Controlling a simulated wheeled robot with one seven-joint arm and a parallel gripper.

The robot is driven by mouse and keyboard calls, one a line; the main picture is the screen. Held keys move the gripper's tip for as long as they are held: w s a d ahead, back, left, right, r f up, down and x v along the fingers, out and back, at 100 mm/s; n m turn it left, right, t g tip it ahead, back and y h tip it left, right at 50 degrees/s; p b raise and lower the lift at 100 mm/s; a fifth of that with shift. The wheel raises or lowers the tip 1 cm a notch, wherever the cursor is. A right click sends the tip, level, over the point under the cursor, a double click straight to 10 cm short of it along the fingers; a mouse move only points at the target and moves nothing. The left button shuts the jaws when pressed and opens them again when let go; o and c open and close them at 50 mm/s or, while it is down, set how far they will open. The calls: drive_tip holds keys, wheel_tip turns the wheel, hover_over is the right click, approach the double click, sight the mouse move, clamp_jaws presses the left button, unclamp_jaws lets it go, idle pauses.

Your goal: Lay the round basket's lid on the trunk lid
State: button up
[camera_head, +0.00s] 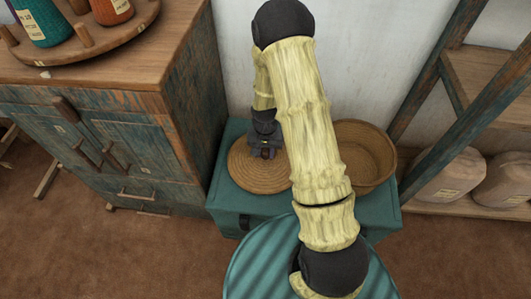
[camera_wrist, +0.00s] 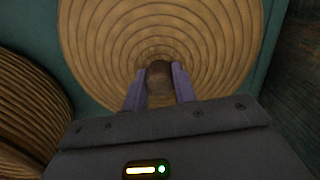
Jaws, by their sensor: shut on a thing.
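The round basket's lid (camera_head: 245,170) is a flat coiled straw disc with a brown knob (camera_wrist: 160,75). It lies on or just above the left part of the teal trunk lid (camera_head: 225,200); a small gap cannot be ruled out. My gripper (camera_head: 266,152) points down at the lid's middle, its two fingers shut on the knob, as the wrist view shows (camera_wrist: 160,88). The round basket (camera_head: 375,150) stands open and empty-looking on the trunk's right part, partly behind my arm. Its coiled side shows at the left of the wrist view (camera_wrist: 30,105).
A weathered wooden cabinet (camera_head: 140,110) stands close at the trunk's left, with a round tray of thread cones (camera_head: 90,35) on top. A white wall is behind. A shelf rack (camera_head: 430,125) with wrapped bundles (camera_head: 450,178) stands at the right.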

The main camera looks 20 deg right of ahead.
sight(266, 151)
drive_tip(key=shift+f, duration=0.4)
drive_tip(key=o, duration=1)
drive_tip(key=shift+o, duration=0.2)
drive_tip(key=shift+r, duration=0.1)
wheel_tip(266, 151, up, 12)
drive_tip(key=p, duration=0.4)
drive_tip(key=shift+r, duration=0.1)
